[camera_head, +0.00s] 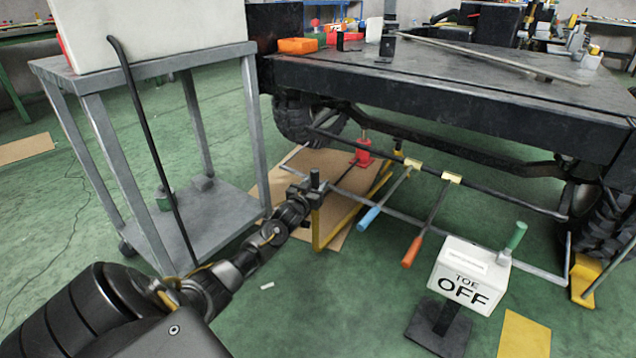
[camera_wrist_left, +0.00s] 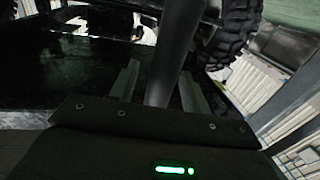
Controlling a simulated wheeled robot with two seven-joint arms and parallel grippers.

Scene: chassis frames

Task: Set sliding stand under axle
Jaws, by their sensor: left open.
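The dark axle (camera_head: 440,141) runs beneath the chassis frame between two black wheels. A red stand (camera_head: 363,153) with a grey post stands below the axle near the left wheel, on a brown board. I cannot tell whether the post touches the axle. My left gripper (camera_head: 316,188) is open at the left end of the grey rail frame, by a yellow upright bar. In the left wrist view a grey round bar (camera_wrist_left: 175,60) passes between the open fingers (camera_wrist_left: 158,90). I cannot tell which part this bar belongs to. My right gripper is not in view.
A grey trolley (camera_head: 215,210) stands at left. Blue (camera_head: 369,218) and orange (camera_head: 411,252) handles project from the rail frame. The green floor in front is mostly clear.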

